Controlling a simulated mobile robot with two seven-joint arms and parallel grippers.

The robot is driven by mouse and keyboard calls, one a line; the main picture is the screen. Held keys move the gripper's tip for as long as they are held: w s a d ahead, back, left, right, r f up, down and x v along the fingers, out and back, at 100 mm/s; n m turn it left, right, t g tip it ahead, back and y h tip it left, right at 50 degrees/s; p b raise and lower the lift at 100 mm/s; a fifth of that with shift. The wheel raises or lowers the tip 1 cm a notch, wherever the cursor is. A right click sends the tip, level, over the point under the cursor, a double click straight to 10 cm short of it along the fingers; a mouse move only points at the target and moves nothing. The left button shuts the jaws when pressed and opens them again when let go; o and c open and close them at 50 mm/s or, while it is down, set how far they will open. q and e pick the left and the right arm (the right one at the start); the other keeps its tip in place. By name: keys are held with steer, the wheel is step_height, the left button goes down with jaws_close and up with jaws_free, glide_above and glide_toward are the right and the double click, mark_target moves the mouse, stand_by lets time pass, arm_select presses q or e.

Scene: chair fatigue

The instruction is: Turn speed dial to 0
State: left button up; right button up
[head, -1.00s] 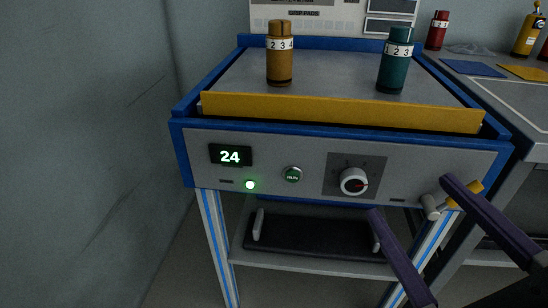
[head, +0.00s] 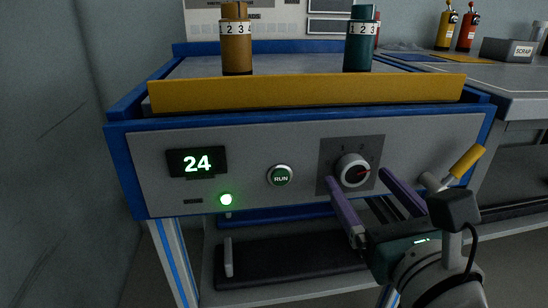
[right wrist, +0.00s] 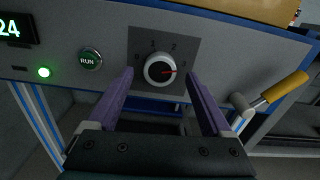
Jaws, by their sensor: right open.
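The speed dial (head: 353,170) is a round white knob on a dark square plate on the grey front panel. The 0 mark is on the left of the plate. My right gripper (head: 357,178) is open, with purple fingers reaching towards the panel. In the right wrist view, the fingers of the right gripper (right wrist: 159,75) lie left and right of the dial, with gaps on both sides. My left gripper is out of view.
A green RUN button (head: 281,175), a lit green lamp (head: 226,199) and a display reading 24 (head: 196,162) are left of the dial. A lever with a yellow handle (head: 467,162) sticks out close on the right. Orange (head: 236,55) and teal (head: 359,54) counters stand above the panel.

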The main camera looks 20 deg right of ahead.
steer(key=shift+w+d, duration=0.15)
steer(key=shift+w, duration=0.35)
steer(key=shift+c, duration=0.2)
jaws_close()
